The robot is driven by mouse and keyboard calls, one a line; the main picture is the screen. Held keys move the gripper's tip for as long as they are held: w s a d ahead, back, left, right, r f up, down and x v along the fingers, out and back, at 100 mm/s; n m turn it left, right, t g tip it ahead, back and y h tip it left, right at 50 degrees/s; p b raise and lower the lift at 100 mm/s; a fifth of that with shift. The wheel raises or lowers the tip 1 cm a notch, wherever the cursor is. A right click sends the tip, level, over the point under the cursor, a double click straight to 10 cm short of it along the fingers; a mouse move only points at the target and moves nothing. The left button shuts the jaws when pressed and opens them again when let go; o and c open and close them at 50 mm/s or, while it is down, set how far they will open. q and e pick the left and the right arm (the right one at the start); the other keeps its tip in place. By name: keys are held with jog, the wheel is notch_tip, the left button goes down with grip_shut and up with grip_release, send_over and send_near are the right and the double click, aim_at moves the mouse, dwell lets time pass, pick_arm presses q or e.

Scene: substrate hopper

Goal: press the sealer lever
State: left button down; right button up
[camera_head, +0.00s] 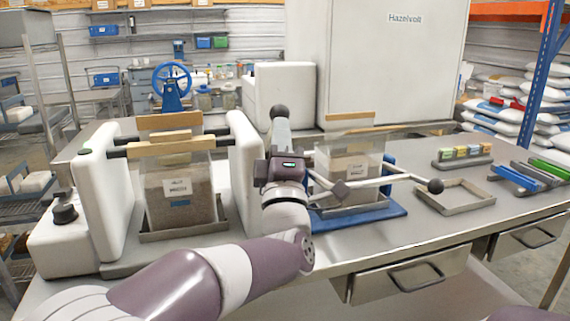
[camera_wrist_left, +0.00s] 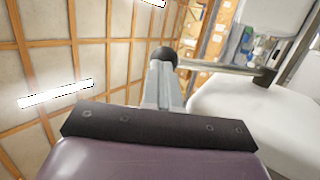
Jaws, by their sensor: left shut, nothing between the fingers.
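The sealer has white side housings (camera_head: 100,190) with dark and wooden bars between them. A clear bag of brown substrate (camera_head: 180,200) with a white label stands between the housings. A lever's black ball knob (camera_head: 280,112) shows at the sealer's right; in the left wrist view the knob (camera_wrist_left: 163,57) is at my fingertips, with a grey rod (camera_wrist_left: 220,67) running right to a white housing. My left gripper (camera_head: 280,128) is shut and empty, its fingers pointing up to the knob. I cannot tell whether they touch. My right gripper is not in view.
A second bag (camera_head: 350,165) stands on a blue base (camera_head: 385,212), with a black-knobbed rod (camera_head: 436,186) reaching right over a metal tray (camera_head: 455,203). Small coloured boxes (camera_head: 467,151) stand farther right. A tall white Hazelvolt cabinet (camera_head: 400,70) is behind.

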pick_arm(q)
jog(key=w+a+r+n+g+p, duration=0.2)
jog(key=w+r+g+p, duration=0.7)
jog(key=p, duration=2.2)
jog(key=shift+w+a+r+n+g, duration=0.35)
jog(key=shift+w+a+r, duration=0.75)
jog(key=shift+w, duration=1.4)
jog(key=shift+a+f, duration=0.2)
jog(key=shift+f, duration=0.05)
